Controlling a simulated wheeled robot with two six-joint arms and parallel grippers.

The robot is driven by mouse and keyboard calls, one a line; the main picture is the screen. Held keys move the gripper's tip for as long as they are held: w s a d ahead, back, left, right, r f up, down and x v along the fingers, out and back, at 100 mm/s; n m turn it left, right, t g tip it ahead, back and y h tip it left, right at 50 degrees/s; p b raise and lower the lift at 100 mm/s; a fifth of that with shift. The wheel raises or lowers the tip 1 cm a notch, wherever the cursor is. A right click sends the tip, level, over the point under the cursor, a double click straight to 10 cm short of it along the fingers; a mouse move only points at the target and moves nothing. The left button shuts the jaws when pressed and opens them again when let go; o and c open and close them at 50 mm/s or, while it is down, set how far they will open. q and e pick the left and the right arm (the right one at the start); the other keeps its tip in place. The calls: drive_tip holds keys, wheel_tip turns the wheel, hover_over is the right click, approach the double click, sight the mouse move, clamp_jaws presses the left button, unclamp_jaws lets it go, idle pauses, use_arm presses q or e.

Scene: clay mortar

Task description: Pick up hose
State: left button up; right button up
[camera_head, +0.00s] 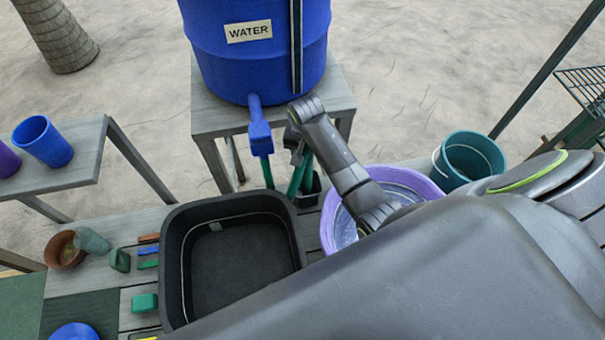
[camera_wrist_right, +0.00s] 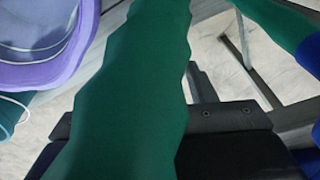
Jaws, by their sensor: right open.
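The green hose shows in the head view as one length below the blue spigot (camera_head: 260,138) and another beside it at my right gripper, its lower part (camera_head: 297,180) near a small black holder (camera_head: 309,194). In the right wrist view the hose (camera_wrist_right: 130,90) runs close and large down the middle, and a green length at upper right meets a blue part. My right gripper (camera_head: 298,156) is open at the hose, just right of the spigot. Its fingertips are partly hidden, and I cannot tell whether they touch the hose. My left gripper is out of view.
A blue water barrel (camera_head: 258,50) stands on a grey stand (camera_head: 208,119). A purple tub (camera_head: 425,184) is partly under my right arm, with a teal bucket (camera_head: 470,158) beyond. A black basin (camera_head: 176,240) and small coloured tools lie left. A blue cup (camera_head: 43,142) stands on another table.

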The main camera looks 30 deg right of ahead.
drive_tip(key=shift+s+r, duration=0.15)
drive_tip(key=shift+s, duration=0.15)
drive_tip(key=shift+s+a+r, duration=0.1)
drive_tip(key=shift+s+r, duration=0.05)
drive_tip(key=shift+s, duration=0.1)
drive_tip(key=shift+c, duration=0.8)
drive_tip(key=shift+s+r, duration=0.1)
drive_tip(key=shift+c, duration=2.3)
drive_tip(key=shift+w, duration=0.2)
drive_tip(key=shift+c, duration=1.3)
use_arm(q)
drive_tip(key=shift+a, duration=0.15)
use_arm(e)
drive_tip(key=shift+c, duration=0.4)
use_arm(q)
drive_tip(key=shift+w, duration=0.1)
